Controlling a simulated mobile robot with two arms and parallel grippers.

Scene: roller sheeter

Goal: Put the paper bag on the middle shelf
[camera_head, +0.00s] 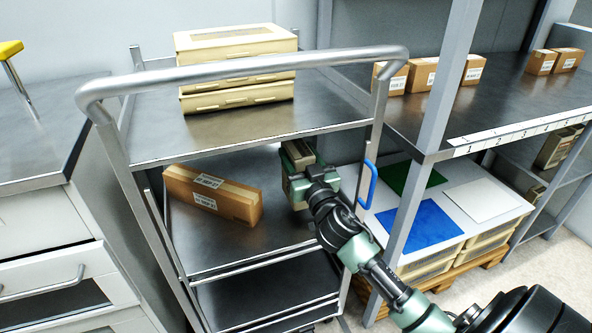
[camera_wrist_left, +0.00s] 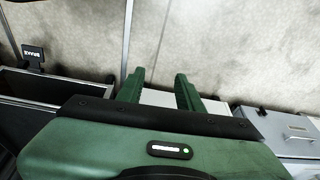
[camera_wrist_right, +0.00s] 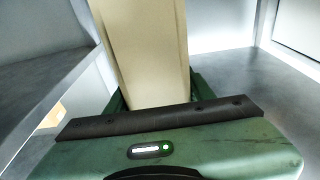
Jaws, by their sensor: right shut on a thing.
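The beige paper bag (camera_wrist_right: 145,50) stands tall between the fingers of my right gripper (camera_wrist_right: 150,95) in the right wrist view. In the head view my right gripper (camera_head: 294,172) reaches in over the right side of the cart's middle shelf (camera_head: 215,245). Only a small tan part of the bag (camera_head: 301,152) shows there, under the upper shelf. The bag's bottom is hidden, so I cannot tell whether it touches the shelf. My left gripper (camera_wrist_left: 158,85) is open and empty in the left wrist view and out of the head view.
A cardboard box (camera_head: 213,195) lies on the left of the middle shelf. Beige crates (camera_head: 237,62) are stacked on the cart's top shelf (camera_head: 150,135). The cart's handle (camera_head: 250,65) crosses in front. A rack with small boxes (camera_head: 422,75) stands at the right.

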